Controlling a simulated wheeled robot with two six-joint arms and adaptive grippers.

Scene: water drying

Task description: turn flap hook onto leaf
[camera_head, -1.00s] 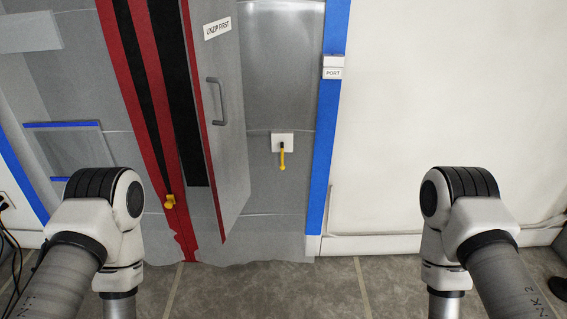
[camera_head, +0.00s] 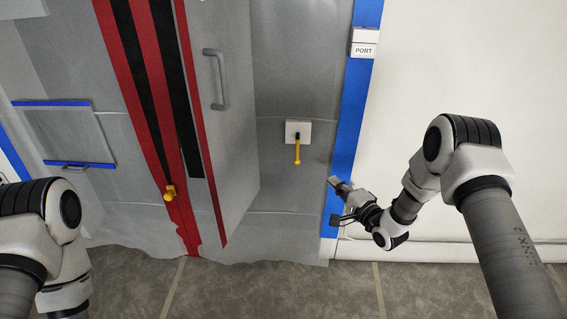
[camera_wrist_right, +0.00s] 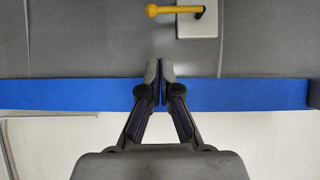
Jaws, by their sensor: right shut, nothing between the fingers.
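The yellow hook (camera_head: 297,150) hangs straight down from a dark pivot on a white square plate (camera_head: 303,131), which sits on the grey sheet right of the leaf. The hook also shows in the right wrist view (camera_wrist_right: 172,10), at the top. The leaf (camera_head: 230,130) is a grey door-like panel with a red edge and a grey handle (camera_head: 216,80); it stands at an angle to the sheet. My right gripper (camera_head: 334,200) is below and right of the hook, apart from it, in front of the blue strip. In the wrist view its fingers (camera_wrist_right: 160,82) are together and empty. My left gripper is out of view.
A yellow zip pull (camera_head: 169,192) sits low on the red and black zip strip at left. The white wall (camera_head: 465,60) and tiled floor (camera_head: 280,292) are clear.

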